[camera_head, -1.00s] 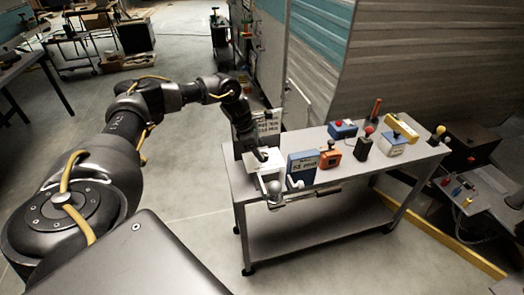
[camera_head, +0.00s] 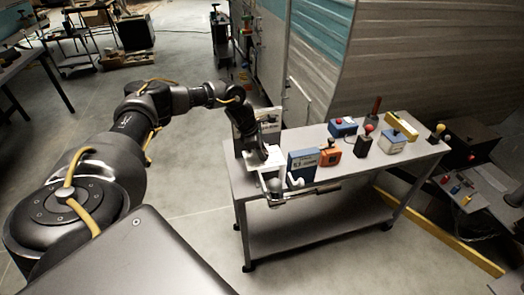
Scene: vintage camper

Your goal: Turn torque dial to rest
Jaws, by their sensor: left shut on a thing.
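A pale grey and white device (camera_head: 272,148) stands at the left end of a grey metal bench. My left arm comes in from the left and its gripper (camera_head: 262,156) is at the front of this device, shut on a small part that I take to be the torque dial. The fingers hide most of that part, and its marking cannot be read. A silver clamp-like piece (camera_head: 273,187) with a long bar sits just below, at the bench's front edge.
A yellow block (camera_head: 402,126) lies behind. The floor at left is open.

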